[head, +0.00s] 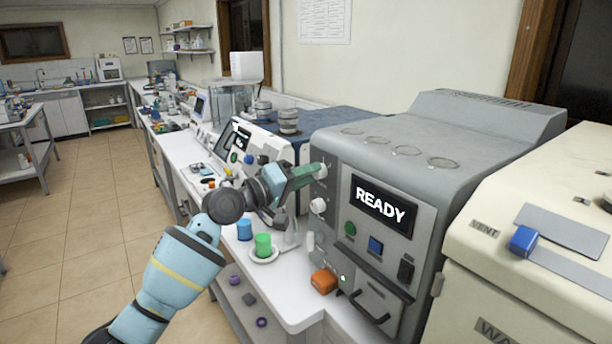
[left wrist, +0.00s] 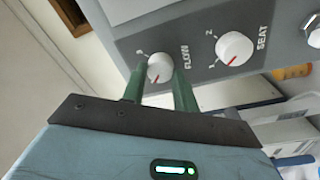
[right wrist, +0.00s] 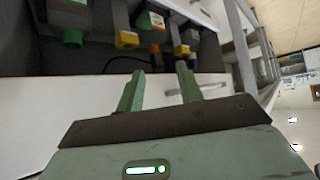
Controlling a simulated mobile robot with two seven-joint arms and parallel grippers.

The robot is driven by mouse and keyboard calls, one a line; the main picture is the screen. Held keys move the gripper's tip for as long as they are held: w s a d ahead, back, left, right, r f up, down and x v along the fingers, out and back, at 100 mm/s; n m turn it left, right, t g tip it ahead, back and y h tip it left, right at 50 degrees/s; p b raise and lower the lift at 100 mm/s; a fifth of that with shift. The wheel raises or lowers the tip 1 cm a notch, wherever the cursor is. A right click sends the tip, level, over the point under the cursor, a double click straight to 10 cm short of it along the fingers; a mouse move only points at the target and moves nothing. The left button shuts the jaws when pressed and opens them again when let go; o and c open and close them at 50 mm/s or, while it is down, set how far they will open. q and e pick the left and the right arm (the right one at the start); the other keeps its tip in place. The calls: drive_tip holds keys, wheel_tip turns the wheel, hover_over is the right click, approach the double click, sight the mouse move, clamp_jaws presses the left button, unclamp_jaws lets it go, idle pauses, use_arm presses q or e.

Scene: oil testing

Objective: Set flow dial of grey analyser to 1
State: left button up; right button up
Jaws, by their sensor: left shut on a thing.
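The grey analyser (head: 420,130) stands at the right of the head view with a lit READY screen (head: 381,206). Its white flow dial (left wrist: 160,68) has a red pointer line directed toward the bottom of the left wrist view. My left gripper (head: 316,171) is shut on the flow dial, one green finger on each side. A second white dial, marked SEAT (left wrist: 234,48), is beside it, and also shows below it in the head view (head: 318,205). My right gripper (right wrist: 160,78) is open and empty, and is outside the head view.
A green cup (head: 263,245) on a saucer and a blue cup (head: 244,230) stand on the white bench left of the analyser. An orange block (head: 323,281) is near its base.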

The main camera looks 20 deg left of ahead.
use_arm(q)
drive_tip(key=shift+n, duration=0.4)
drive_tip(key=o, duration=1)
drive_tip(key=shift+b+v, duration=0.3)
drive_tip(key=shift+v, duration=3.65)
drive_tip(key=shift+d, duration=0.1)
